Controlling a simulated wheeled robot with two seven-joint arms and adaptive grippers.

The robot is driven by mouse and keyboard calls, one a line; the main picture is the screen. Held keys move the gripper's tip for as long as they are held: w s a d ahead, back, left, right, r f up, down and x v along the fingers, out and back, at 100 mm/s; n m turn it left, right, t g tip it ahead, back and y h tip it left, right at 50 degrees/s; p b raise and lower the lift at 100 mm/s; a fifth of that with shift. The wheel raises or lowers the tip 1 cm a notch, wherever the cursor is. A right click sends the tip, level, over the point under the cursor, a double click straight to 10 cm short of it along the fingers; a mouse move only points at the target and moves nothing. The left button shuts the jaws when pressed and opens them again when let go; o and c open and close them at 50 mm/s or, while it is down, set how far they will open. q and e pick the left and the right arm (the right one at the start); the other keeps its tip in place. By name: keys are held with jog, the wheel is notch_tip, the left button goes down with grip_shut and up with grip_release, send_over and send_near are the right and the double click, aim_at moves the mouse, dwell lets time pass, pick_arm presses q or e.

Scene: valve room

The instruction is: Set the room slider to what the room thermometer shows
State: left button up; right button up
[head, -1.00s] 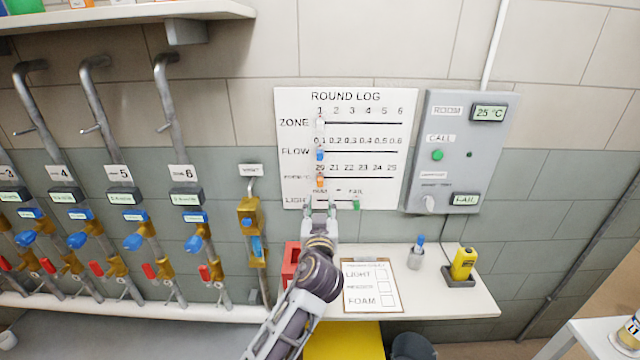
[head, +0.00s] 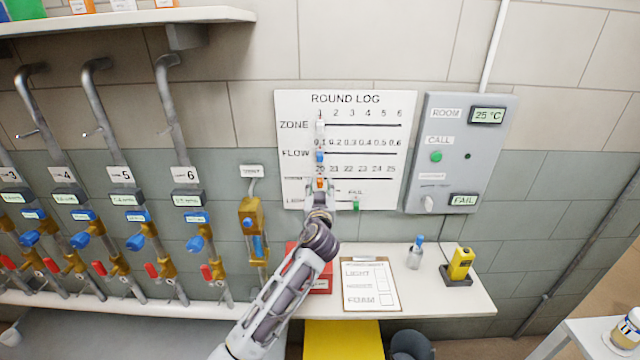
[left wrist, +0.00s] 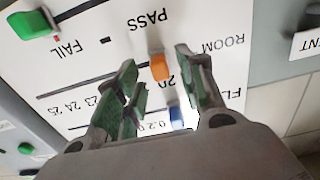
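The ROUND LOG board (head: 345,104) hangs on the wall. Its orange room slider (head: 320,182) sits at the left end of its row, by the 20; the row's scale runs 20 to 25. The room thermometer display (head: 488,115) on the grey panel reads 25 °C. My left gripper (head: 320,188) is at the orange slider. In the left wrist view its green-padded fingers (left wrist: 156,62) are apart, one on each side of the orange slider (left wrist: 158,67); I cannot tell whether they touch it. My right gripper is in neither view.
A white slider (head: 320,126) and a blue slider (head: 320,157) sit above in the zone and flow rows. The green light slider (head: 355,205) is below, at FAIL. A shelf with a clipboard (head: 370,286), a small jar (head: 415,256) and a yellow device (head: 461,263) lies beneath the board.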

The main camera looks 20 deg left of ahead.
pick_arm(q)
jog(key=shift+x, duration=0.8)
jog(key=shift+w+a, duration=0.2)
jog(key=shift+w, duration=0.35)
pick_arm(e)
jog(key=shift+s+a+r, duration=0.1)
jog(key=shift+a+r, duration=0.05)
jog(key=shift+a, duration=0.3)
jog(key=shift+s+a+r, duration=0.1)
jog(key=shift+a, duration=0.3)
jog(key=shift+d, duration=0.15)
pick_arm(q)
jog(key=shift+c, duration=0.3)
grip_shut()
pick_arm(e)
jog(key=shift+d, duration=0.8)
